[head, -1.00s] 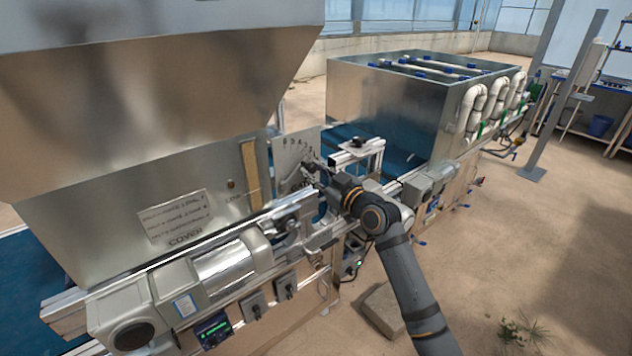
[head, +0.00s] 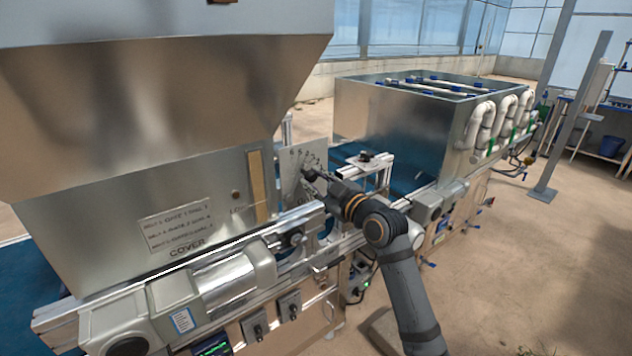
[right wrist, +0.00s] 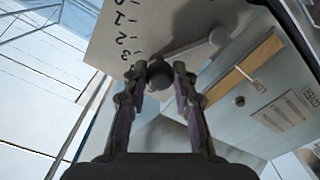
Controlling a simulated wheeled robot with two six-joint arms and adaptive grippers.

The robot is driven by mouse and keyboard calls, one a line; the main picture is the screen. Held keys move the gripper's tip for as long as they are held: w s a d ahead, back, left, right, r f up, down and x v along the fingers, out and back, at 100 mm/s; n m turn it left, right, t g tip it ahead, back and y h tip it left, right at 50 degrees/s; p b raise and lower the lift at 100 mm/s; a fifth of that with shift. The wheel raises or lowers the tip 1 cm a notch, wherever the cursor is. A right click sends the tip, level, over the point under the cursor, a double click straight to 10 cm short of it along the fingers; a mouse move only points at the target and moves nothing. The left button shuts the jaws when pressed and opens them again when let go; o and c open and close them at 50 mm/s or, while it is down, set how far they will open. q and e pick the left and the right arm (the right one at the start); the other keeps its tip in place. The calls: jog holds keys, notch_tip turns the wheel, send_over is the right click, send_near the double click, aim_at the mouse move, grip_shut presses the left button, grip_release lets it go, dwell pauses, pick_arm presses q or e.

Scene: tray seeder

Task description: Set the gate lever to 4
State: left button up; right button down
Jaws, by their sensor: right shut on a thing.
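The gate lever (right wrist: 190,55) is a grey bar on a pale scale plate (head: 297,184). In the right wrist view it runs from a round pivot at the upper right down to a dark round knob (right wrist: 159,75). My right gripper (right wrist: 159,80) is shut on this knob, one finger on each side. The numeral beside the knob is hidden by a finger. In the head view my right gripper (head: 309,174) covers most of the lever. My left gripper is out of view.
A large metal hopper (head: 130,100) with a label plate (head: 176,227) stands left of the scale plate. A metal rail and roller housing (head: 215,282) run below. A metal tunnel box (head: 395,125) stands behind to the right. Open floor lies at the right.

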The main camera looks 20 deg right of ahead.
jog(key=c, duration=1.1)
grip_release()
jog(key=shift+o, duration=0.2)
jog(key=v, duration=0.7)
jog(key=shift+s, duration=0.25)
jog(key=shift+r, duration=0.1)
